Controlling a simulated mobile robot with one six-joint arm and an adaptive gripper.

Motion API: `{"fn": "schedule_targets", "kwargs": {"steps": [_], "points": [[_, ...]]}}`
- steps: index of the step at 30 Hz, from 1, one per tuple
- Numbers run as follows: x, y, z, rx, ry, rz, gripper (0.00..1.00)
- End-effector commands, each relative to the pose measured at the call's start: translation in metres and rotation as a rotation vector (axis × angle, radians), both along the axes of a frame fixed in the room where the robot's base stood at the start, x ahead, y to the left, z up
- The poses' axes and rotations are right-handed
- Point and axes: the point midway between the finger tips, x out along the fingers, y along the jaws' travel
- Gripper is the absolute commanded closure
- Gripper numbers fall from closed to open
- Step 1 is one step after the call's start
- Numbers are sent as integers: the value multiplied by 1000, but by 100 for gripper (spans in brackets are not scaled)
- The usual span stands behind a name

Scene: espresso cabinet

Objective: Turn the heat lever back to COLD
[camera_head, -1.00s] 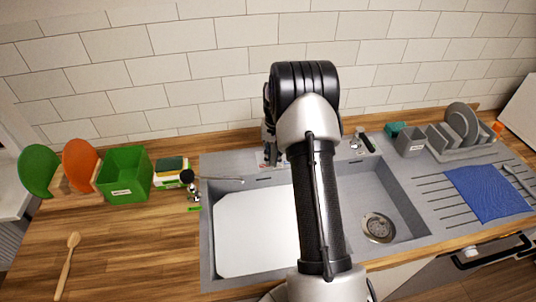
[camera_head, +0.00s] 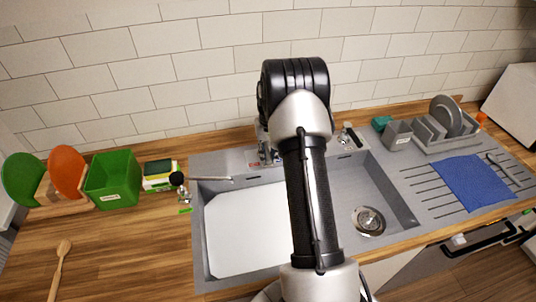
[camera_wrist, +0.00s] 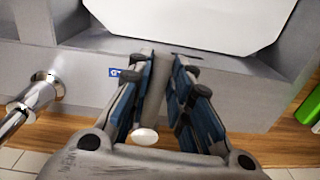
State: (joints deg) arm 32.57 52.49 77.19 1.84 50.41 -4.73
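In the wrist view my gripper (camera_wrist: 162,68) reaches over the sink's back ledge, its two blue-padded fingers a little apart. A grey bar (camera_wrist: 156,84), which looks like the lever, lies between them with a pale round end (camera_wrist: 145,136) nearer the wrist. It is close to the left finger; whether it touches is unclear. A blue label (camera_wrist: 115,72) is on the ledge left of the fingers. In the head view a small red-marked label (camera_head: 254,165) shows left of my arm. My arm hides the gripper's fingertips and most of the lever there.
The sink (camera_head: 203,250) lies in front, with a white board in its left part. A green bin (camera_head: 112,180) is farther left and a dish rack (camera_head: 440,145) far right.

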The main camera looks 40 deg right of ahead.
Motion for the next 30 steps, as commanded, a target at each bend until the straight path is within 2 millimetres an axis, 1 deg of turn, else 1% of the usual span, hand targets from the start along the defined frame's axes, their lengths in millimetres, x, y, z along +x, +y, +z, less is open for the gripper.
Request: {"fn": "schedule_targets", "kwargs": {"steps": [1,7,19,23,30], "points": [[0,0,0,0,-1,0,76],[0,0,0,0,0,0,62],[1,2,0,0,0,-18,62],[5,9,-1,0,-1,-92,62],[22,27,-1,0,1,-350,62]]}}
